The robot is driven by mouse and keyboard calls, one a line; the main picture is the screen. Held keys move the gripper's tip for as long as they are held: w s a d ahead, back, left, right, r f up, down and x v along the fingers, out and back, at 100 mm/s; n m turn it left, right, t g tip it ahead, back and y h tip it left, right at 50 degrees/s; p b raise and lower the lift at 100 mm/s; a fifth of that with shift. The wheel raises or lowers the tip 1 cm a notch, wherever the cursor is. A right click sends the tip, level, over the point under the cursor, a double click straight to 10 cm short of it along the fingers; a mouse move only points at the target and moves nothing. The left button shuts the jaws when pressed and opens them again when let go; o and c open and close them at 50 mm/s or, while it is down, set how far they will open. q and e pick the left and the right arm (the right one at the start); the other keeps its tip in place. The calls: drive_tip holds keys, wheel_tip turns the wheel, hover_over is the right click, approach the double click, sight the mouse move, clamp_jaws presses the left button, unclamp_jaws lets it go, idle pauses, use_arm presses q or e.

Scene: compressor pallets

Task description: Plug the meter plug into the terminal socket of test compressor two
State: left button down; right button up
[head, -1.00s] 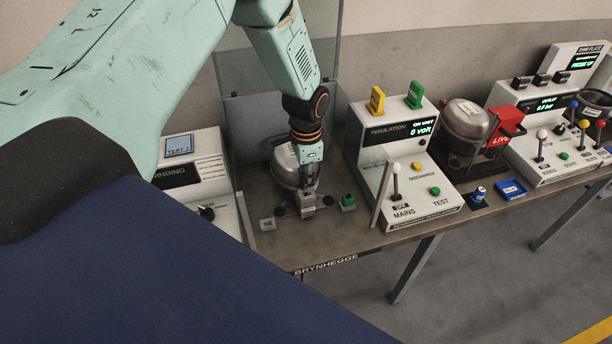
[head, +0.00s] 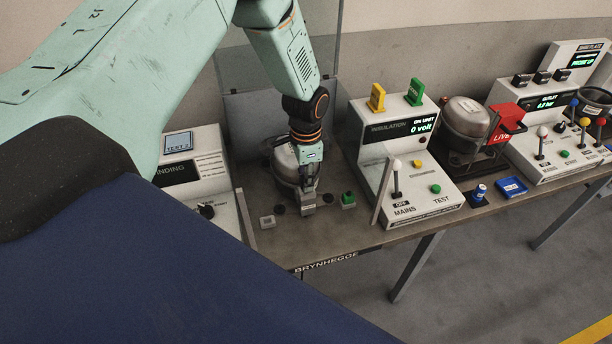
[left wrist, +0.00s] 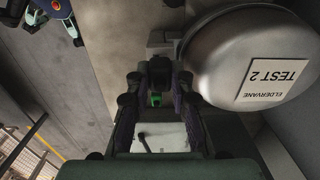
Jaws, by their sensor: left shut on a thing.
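Test compressor two (head: 281,160) is a rounded metal dome on the bench, partly hidden behind my left gripper. In the left wrist view it (left wrist: 235,55) fills the right side, and its white label reads TEST 2 upside down. My left gripper (head: 308,195) points down in front of the compressor, its fingers close to the bench. In the left wrist view the fingers (left wrist: 157,80) stand left of the dome. I cannot make out the terminal socket or whether the plug touches it. My right gripper is not in view.
The winding unit (head: 190,165) stands left, the insulation unit (head: 405,160) right. A clear panel (head: 280,65) stands behind.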

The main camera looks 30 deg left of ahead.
use_arm(q)
drive_tip(key=shift+f+b, duration=0.5)
drive_tip(key=shift+f, duration=0.3)
drive_tip(key=c, duration=1.1)
unclamp_jaws()
drive_tip(key=shift+w+r, duration=0.1)
wheel_tip(320, 180, up, 12)
drive_tip(key=shift+f, duration=0.1)
